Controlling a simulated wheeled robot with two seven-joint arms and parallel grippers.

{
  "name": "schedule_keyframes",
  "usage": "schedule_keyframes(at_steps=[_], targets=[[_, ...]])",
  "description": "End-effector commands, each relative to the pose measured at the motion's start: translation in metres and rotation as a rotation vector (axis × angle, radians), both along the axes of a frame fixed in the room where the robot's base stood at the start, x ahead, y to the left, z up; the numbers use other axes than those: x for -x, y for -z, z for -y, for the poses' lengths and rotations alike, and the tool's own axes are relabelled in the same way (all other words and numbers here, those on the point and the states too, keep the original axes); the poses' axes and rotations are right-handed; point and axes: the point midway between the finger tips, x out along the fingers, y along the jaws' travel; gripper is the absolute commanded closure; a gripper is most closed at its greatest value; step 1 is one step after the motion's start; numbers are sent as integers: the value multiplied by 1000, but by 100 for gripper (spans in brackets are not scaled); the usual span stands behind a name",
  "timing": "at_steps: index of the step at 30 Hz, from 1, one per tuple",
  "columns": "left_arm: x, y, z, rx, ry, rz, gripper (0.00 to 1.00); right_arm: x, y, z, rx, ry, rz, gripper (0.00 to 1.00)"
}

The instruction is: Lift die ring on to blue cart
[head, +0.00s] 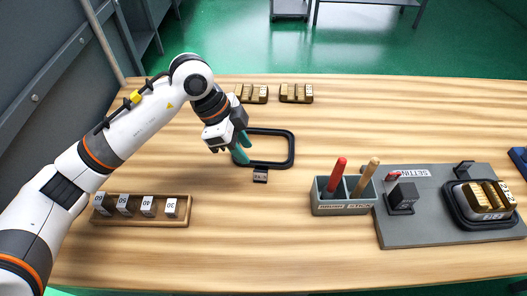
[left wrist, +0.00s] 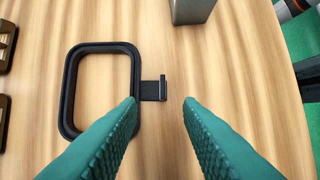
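A black rectangular die ring (head: 292,150) with a small labelled tab (head: 260,176) lies flat on the wooden table, left of the middle. My left gripper (head: 240,152) is over the ring's left part, with its teal fingers pointing down. In the left wrist view the fingers (left wrist: 160,103) are apart with nothing held. The tab (left wrist: 153,90) shows in the gap between the fingertips, and the ring (left wrist: 66,95) lies to the left, partly behind the left finger. A dark blue thing (head: 519,160) is cut off at the right edge; I cannot tell if it is the cart. My right gripper is out of view.
A grey holder (head: 343,207) with red and tan handles stands right of the ring. A grey setting plate (head: 420,235) carries another black frame with gold blocks. Gold blocks (head: 296,94) stand behind the ring. A wooden rack (head: 140,220) of numbered blocks is front left.

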Motion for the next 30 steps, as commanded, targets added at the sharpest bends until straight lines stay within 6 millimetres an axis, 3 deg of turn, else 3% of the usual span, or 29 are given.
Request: schedule_keyframes(at_steps=[4,14,21,30], targets=[[2,24,11,0,1,-5,67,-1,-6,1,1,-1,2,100],[5,50,23,1,1,-3,67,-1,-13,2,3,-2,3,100],[8,82,36,0,0,-2,67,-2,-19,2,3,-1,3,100],[7,88,39,1,1,0,67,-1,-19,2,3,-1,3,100]])
